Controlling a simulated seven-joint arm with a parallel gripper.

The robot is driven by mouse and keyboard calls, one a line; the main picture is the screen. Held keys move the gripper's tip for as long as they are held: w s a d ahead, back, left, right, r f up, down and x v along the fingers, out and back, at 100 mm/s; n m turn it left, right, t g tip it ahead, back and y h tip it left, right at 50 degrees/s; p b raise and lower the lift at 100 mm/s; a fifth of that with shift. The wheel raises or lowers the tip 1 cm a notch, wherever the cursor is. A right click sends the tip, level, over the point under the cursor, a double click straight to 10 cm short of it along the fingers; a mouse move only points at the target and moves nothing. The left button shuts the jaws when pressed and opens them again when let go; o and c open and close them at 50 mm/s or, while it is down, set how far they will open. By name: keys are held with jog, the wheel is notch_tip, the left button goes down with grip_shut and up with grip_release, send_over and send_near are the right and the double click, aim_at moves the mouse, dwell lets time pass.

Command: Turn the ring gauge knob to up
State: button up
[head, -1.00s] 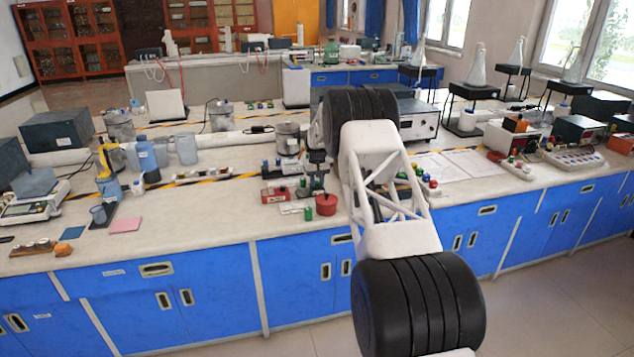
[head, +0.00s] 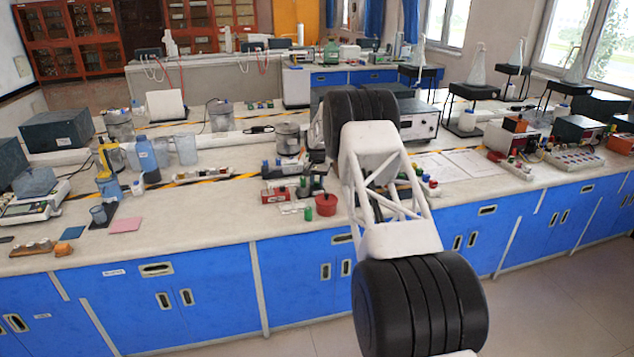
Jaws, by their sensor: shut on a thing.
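My gripper (head: 311,185) is small and dark in the head view, low over the front part of the bench, just left of my white arm link. It is shut on a small dark part there, which I take to be the ring gauge knob; the fingers largely cover it. Which way the knob points is too small to tell. A red round piece (head: 326,206) stands just right of and in front of my gripper. A red box (head: 275,194) lies to its left.
A green-capped small piece (head: 308,213) stands near the bench's front edge. A metal pot (head: 288,138) stands behind my gripper. A grey instrument box (head: 418,122) stands behind my arm.

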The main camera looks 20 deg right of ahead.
jog(key=o, duration=0.9)
jog(key=shift+a+n, duration=0.1)
jog(key=shift+n, duration=0.5)
